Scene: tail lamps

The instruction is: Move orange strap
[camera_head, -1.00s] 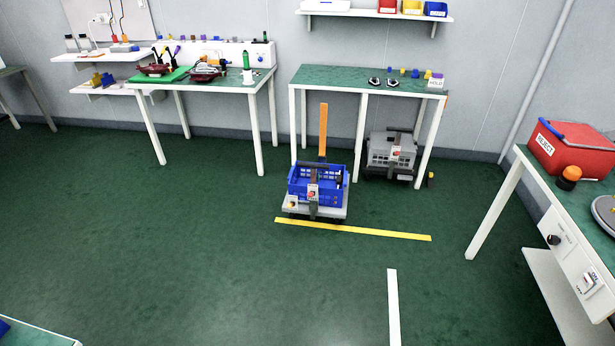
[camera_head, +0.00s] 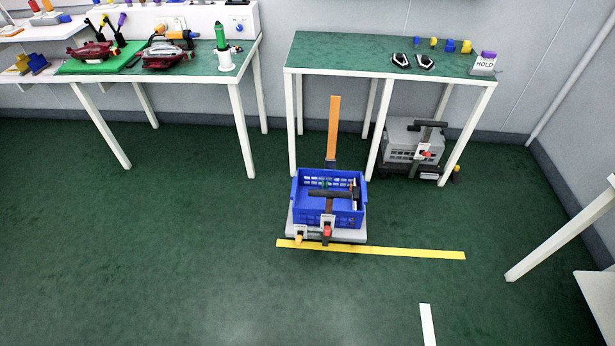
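An orange strip (camera_head: 333,128), which looks like the orange strap, rises upright behind a blue crate (camera_head: 318,215). Its lower end is dark, and how it is fixed is not clear. The crate sits on a low grey cart (camera_head: 350,236) in front of the middle table. A dark bar (camera_head: 328,194) lies across the crate, with a red-tipped clamp-like part (camera_head: 327,231) at the front. My gripper is not in view.
A yellow floor line (camera_head: 390,252) runs just in front of the cart. The green-topped table (camera_head: 350,58) stands behind it, with a grey crate (camera_head: 411,142) under its right side. A white-legged bench (camera_head: 560,235) is at right.

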